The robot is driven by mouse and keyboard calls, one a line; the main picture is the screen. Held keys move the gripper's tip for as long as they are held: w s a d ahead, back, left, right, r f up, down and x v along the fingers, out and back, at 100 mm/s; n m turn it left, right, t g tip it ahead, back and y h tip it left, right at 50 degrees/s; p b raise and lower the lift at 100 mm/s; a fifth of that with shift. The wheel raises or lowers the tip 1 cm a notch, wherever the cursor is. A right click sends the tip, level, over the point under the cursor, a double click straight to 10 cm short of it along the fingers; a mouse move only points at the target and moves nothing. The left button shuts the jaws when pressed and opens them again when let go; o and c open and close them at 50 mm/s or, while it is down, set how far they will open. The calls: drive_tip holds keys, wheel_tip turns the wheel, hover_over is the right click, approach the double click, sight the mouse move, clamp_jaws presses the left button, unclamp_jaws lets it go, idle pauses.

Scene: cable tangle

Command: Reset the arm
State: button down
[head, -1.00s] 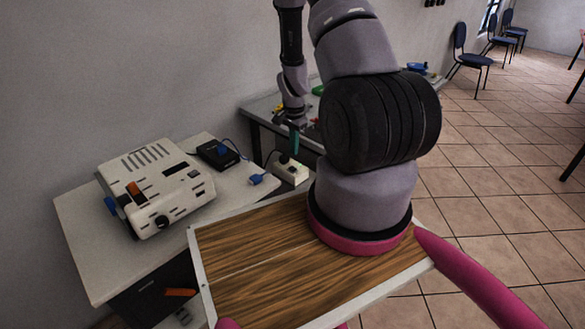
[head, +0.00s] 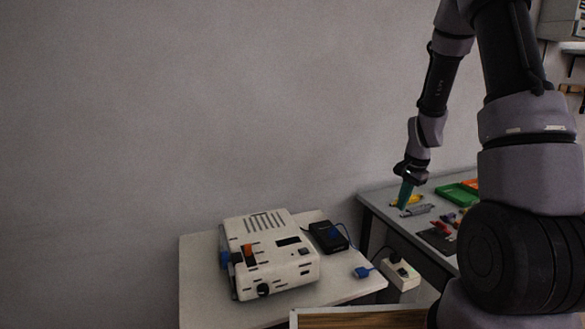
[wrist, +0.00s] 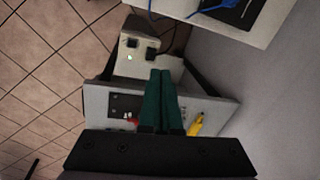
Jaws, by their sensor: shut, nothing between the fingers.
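My arm stands raised at the right of the head view. My gripper (head: 405,196) hangs from it, fingers pointing down in front of the grey workbench. In the wrist view the two green fingers of my gripper (wrist: 162,80) lie together, shut with nothing between them. Past their tips is a white power strip (wrist: 136,60) with a black plug in it and a green light. The power strip also shows in the head view (head: 403,275), beside the white table. My gripper is apart from everything around it.
A white boxy device (head: 270,262) and a black box (head: 328,237) with a blue cable and blue connector (head: 362,272) are on the white table (head: 345,291). The grey workbench (head: 378,203) holds a green tray (head: 455,195), a yellow tool (head: 408,200) and small parts.

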drive_tip(key=s+a+r+n+t, duration=0.1)
drive_tip(key=s+a+r+n, duration=0.15)
drive_tip(key=r, duration=0.75)
drive_tip(key=s+a+r+n+t, duration=0.1)
drive_tip(key=s+a+r, duration=0.25)
drive_tip(key=r, duration=0.65)
drive_tip(key=s+a+r+n+t, duration=0.1)
drive_tip(key=s+r+n, duration=0.1)
drive_tip(key=s+r, duration=0.3)
drive_tip(key=s+a+r+n+t+y, duration=0.1)
drive_tip(key=s+a+r+n+t, duration=0.1)
drive_tip(key=s+r, duration=0.4)
drive_tip(key=s, duration=0.5)
drive_tip(key=shift+a+r, duration=0.15)
drive_tip(key=shift+r, duration=0.1)
